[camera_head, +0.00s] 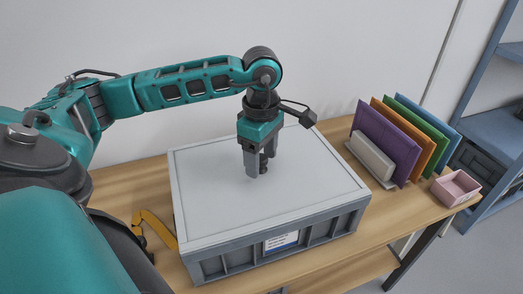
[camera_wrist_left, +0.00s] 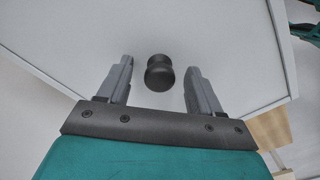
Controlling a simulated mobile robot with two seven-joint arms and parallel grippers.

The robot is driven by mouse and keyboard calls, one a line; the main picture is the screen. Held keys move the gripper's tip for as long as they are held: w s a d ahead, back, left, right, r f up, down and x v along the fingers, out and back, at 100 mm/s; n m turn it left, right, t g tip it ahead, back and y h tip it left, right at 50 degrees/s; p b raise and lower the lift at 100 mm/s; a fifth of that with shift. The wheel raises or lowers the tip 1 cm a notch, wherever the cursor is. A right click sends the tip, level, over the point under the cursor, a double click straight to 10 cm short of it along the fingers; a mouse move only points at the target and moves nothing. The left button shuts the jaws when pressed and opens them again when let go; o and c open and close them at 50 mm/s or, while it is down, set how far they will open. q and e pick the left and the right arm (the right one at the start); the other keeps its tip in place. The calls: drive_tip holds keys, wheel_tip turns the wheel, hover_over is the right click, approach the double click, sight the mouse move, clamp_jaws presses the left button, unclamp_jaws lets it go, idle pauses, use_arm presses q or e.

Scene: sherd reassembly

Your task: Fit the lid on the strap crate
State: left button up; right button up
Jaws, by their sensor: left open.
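The light grey lid (camera_head: 215,200) lies on top of the grey strap crate (camera_head: 225,262) on the wooden table, covering its opening. In the head view its edges look lined up with the crate's rim. A dark round knob stands up from the lid's middle; it shows clearly in the left wrist view as the knob (camera_wrist_left: 160,72). My left gripper (camera_head: 260,172) points down over the middle of the lid at the knob. In the left wrist view the gripper (camera_wrist_left: 160,82) is open, with the knob between its fingers and gaps on both sides. My right gripper is not in view.
A yellow strap or clip (camera_head: 153,227) lies left of the crate. Purple, orange, green and blue panels (camera_head: 385,142) stand in a rack to the right. A small pink box (camera_head: 456,188) sits at the table's right end, near blue shelving (camera_head: 490,135).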

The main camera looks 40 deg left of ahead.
sight(261, 158)
use_arm(q)
wheel_tip(261, 158, up, 13)
drive_tip(key=p, duration=0.1)
idle(0.5)
drive_tip(key=shift+f, duration=0.1)
idle(0.5)
